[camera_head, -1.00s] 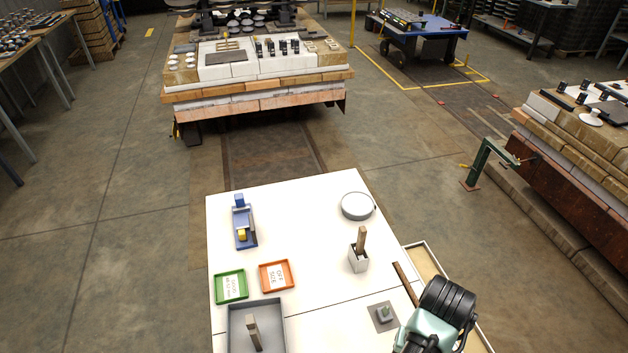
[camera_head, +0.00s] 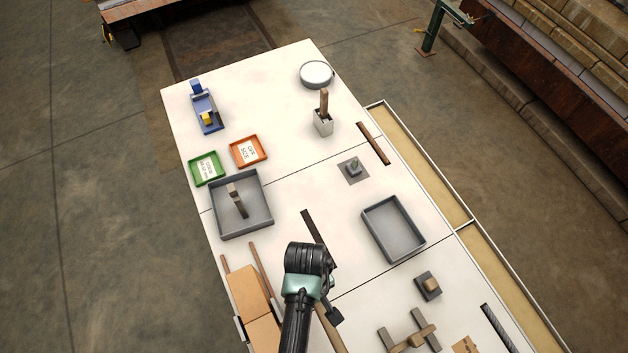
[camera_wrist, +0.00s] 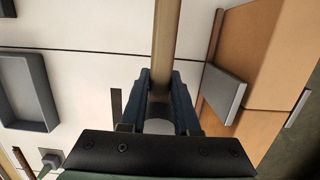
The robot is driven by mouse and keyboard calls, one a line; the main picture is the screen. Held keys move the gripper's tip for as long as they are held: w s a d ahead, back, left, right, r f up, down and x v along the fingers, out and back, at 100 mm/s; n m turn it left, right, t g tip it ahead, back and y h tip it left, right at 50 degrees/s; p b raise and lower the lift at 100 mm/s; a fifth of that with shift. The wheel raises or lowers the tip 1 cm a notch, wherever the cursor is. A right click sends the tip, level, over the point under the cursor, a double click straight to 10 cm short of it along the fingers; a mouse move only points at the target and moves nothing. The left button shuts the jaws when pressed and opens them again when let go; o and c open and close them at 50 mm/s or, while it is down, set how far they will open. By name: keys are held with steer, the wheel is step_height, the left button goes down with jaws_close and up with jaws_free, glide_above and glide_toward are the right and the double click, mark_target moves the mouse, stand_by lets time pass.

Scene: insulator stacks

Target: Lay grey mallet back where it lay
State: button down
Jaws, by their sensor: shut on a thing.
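My gripper (camera_wrist: 161,92) is shut on a pale wooden handle (camera_wrist: 163,35), which I take to be the grey mallet's. In the wrist view the handle runs from the top edge down between the fingers. In the head view the handle (camera_head: 330,330) slants down toward the bottom edge, beside my arm. A grey rounded part between the fingers may be the mallet's head, but I cannot tell. The gripper is above the white table (camera_head: 280,185), near its left side in the head view. I cannot tell how high the handle is.
A grey tray (camera_head: 393,229) lies right of my arm, and another tray (camera_head: 262,222) holds a wood-and-grey piece. A dark strip (camera_head: 311,226) lies just beyond my gripper. Brown boxes (camera_head: 248,290) stand left of my arm. Grey bars with a wooden piece (camera_head: 412,339) lie at lower right.

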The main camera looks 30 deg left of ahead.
steer(key=shift+f, duration=2.3)
steer(key=shift+f+b, duration=0.25)
steer(key=shift+b, duration=0.05)
steer(key=c, duration=0.6)
jaws_free()
steer(key=shift+r, duration=0.1)
steer(key=shift+c, duration=0.2)
